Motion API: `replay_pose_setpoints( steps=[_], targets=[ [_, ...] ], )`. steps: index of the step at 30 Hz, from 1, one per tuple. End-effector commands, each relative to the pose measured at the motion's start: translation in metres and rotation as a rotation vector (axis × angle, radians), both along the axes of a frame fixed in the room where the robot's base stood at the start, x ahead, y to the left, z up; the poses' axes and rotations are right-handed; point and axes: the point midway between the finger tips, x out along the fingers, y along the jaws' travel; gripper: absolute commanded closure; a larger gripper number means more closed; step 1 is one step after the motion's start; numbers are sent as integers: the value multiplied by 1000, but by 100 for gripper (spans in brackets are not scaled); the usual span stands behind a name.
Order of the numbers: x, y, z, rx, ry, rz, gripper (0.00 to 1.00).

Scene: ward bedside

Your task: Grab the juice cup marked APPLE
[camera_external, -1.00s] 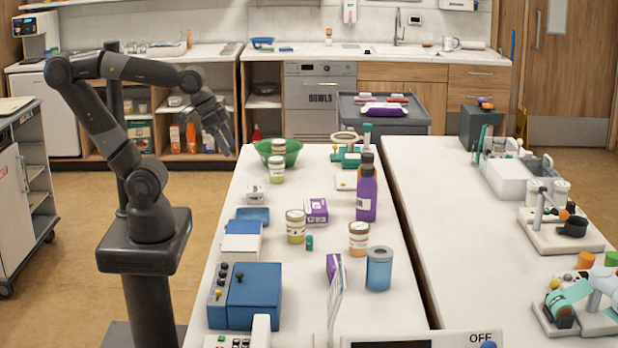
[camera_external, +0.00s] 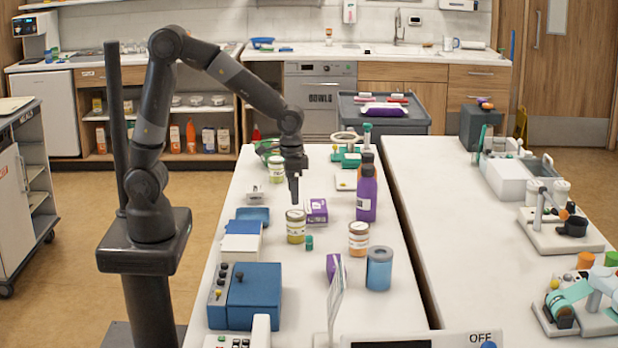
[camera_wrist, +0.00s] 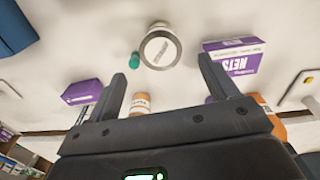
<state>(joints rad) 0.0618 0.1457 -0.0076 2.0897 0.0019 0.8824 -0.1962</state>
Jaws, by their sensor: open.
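A lidded cup with yellow-green contents and a pale lid (camera_external: 296,228) stands upright on the white table. In the wrist view its round lid (camera_wrist: 160,48) shows just beyond the fingertips, with print too small to read. A similar greenish cup (camera_external: 277,170) stands farther back, and an orange-coloured cup (camera_external: 358,240) stands to the right; it also shows in the wrist view (camera_wrist: 140,103). I cannot read APPLE on any of them. My gripper (camera_external: 294,199) points down, open and empty, just above or behind the yellow-green cup's lid. Its fingers (camera_wrist: 162,70) are spread wide.
A purple NETS box (camera_wrist: 233,57) lies right of the cup, with a small teal cylinder (camera_external: 309,242) close by. A purple bottle (camera_external: 366,194), blue canister (camera_external: 379,268), blue box (camera_external: 254,295) and green bowl (camera_external: 266,148) stand around. The table's front middle is partly clear.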

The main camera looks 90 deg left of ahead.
Motion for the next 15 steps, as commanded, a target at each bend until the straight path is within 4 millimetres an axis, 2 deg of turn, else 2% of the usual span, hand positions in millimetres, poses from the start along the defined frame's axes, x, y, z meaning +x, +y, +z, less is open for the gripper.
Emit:
replay_pose_setpoints(
  steps=[4, 15],
  targets=[
    [8, -2, -13, 1, 22, 5, 21],
    [8, -2, -64, 2, 26, 6, 21]
  ],
)
